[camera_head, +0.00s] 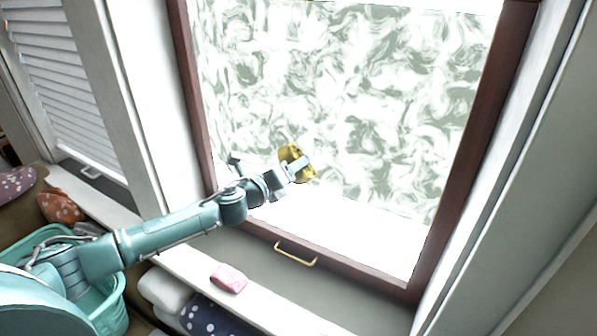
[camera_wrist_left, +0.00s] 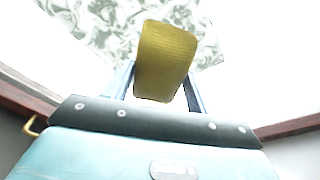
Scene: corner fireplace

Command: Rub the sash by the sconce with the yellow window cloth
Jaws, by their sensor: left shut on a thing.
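The yellow window cloth (camera_head: 291,158) is in my left gripper (camera_head: 300,170), in front of the lower left part of the window pane. In the left wrist view the cloth (camera_wrist_left: 166,60) sits between the two fingers of my left gripper (camera_wrist_left: 165,85), which are shut on it. The sash (camera_head: 480,130) has a dark red-brown frame and a pane covered with whitish swirls (camera_head: 350,80). The lower band of the pane (camera_head: 340,210) looks plain bright white. Whether the cloth touches the glass I cannot tell. No sconce shows. My right gripper is not in view.
A brass handle (camera_head: 295,254) is on the sash's bottom rail. A pink cloth or sponge (camera_head: 229,278) lies on the white sill. A teal basket (camera_head: 112,300) stands below my left arm, with cushions (camera_head: 205,318) beside it. A shuttered window (camera_head: 55,75) is at left.

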